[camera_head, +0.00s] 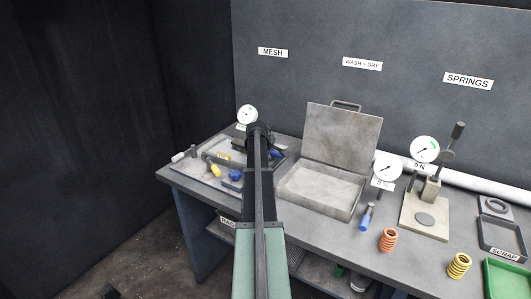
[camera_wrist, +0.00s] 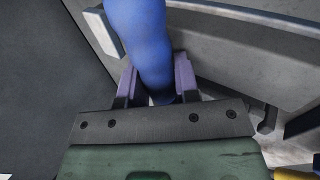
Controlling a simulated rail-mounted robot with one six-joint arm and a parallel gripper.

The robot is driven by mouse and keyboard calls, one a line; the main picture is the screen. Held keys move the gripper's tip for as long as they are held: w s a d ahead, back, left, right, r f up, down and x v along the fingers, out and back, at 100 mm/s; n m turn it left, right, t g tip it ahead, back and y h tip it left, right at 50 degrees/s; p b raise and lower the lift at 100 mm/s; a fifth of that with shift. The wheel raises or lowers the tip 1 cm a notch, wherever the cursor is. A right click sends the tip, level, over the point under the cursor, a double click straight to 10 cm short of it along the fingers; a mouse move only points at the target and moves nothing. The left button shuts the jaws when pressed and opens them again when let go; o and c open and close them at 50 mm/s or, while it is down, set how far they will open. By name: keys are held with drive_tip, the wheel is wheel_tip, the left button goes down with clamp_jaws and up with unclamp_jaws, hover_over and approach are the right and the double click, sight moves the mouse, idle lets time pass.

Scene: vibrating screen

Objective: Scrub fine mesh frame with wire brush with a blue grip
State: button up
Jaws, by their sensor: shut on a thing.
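My gripper (camera_wrist: 155,78) is shut on a thick blue grip (camera_wrist: 138,35), which I take to be that of the wire brush. Its bristle end is out of view. In the head view my arm reaches to the left part of the bench, and a blue piece (camera_head: 277,154) shows just right of my wrist. A grey raised edge (camera_wrist: 245,72) runs close beside the blue grip in the wrist view; I cannot tell whether it belongs to the mesh frame or a tray. In the head view the mesh frame is hidden or too small to make out.
Small tools with yellow (camera_head: 215,170) and blue (camera_head: 236,175) parts lie left of my arm. A dial gauge (camera_head: 247,114) stands behind.

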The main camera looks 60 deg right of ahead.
drive_tip(key=shift+w+d+r, duration=0.1)
drive_tip(key=shift+w+d, duration=0.1)
drive_tip(key=shift+w, duration=2.4)
drive_tip(key=shift+w+d, duration=0.15)
drive_tip(key=shift+w, duration=2.45)
drive_tip(key=shift+s, duration=0.1)
wheel_tip(320, 180, up, 5)
drive_tip(key=p, duration=0.5)
drive_tip(key=shift+r+p, duration=0.2)
drive_tip(key=shift+p, duration=0.15)
drive_tip(key=shift+f, duration=0.15)
